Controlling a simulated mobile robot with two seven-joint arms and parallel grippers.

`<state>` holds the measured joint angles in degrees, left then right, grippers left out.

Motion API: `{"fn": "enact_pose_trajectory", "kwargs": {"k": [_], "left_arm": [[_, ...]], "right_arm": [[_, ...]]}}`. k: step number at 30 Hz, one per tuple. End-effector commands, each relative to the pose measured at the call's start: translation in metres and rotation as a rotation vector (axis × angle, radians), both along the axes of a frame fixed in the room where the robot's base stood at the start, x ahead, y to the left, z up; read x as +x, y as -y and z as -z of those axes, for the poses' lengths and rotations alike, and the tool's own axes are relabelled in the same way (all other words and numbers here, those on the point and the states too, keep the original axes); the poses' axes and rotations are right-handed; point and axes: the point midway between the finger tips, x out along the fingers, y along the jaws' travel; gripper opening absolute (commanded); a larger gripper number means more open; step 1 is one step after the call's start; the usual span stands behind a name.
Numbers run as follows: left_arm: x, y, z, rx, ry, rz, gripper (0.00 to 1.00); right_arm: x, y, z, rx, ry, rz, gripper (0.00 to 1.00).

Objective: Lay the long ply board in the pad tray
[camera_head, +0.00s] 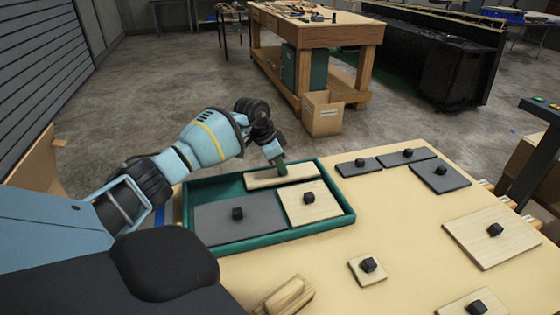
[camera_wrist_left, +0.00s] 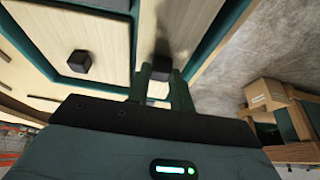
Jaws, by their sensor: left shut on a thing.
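The teal pad tray (camera_head: 280,236) lies on the table. The long ply board (camera_head: 262,181) is within its back part, beside the rear wall; I cannot tell whether it rests fully on the tray floor. My left gripper (camera_head: 281,168) is above this board, shut on its dark knob. In the left wrist view the fingers (camera_wrist_left: 160,78) close around the knob, with the board (camera_wrist_left: 172,22) stretching away beneath. My right gripper is not in view.
The tray also holds a large grey board (camera_head: 265,220) and a square ply board (camera_head: 296,208), both knobbed. Grey boards (camera_head: 440,180) lie right of the tray. Ply boards (camera_head: 490,247) and a small ply square (camera_head: 367,280) lie nearer; bare tabletop lies between them.

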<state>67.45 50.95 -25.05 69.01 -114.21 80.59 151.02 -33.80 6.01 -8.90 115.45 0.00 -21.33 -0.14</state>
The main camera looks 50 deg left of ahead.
Motion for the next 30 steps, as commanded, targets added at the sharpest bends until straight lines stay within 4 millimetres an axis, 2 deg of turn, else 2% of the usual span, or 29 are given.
{"fn": "enact_pose_trajectory", "kwargs": {"k": [3, 13, 14, 18, 19, 30], "left_arm": [[-0.0001, -0.0002, 0.0131, 0.000, 0.000, -0.001, 0.00], [0.0001, -0.0001, 0.0147, 0.000, 0.001, 0.000, 0.00], [-0.0001, 0.0000, 0.0154, 0.001, 0.000, 0.000, 0.23], [-0.0001, 0.0000, 0.0153, 0.000, 0.000, 0.000, 0.42], [-0.0001, 0.0000, 0.0153, 0.000, 0.000, 0.000, 0.44], [-0.0011, -0.0012, 0.0093, 0.002, 0.001, -0.001, 0.44]], "right_arm": [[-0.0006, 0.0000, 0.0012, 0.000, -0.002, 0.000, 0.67], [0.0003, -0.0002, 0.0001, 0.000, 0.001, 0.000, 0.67], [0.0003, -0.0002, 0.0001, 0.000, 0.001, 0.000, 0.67], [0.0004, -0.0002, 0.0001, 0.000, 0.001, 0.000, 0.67], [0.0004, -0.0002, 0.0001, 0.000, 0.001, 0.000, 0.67], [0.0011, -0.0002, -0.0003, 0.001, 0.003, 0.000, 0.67]]}}
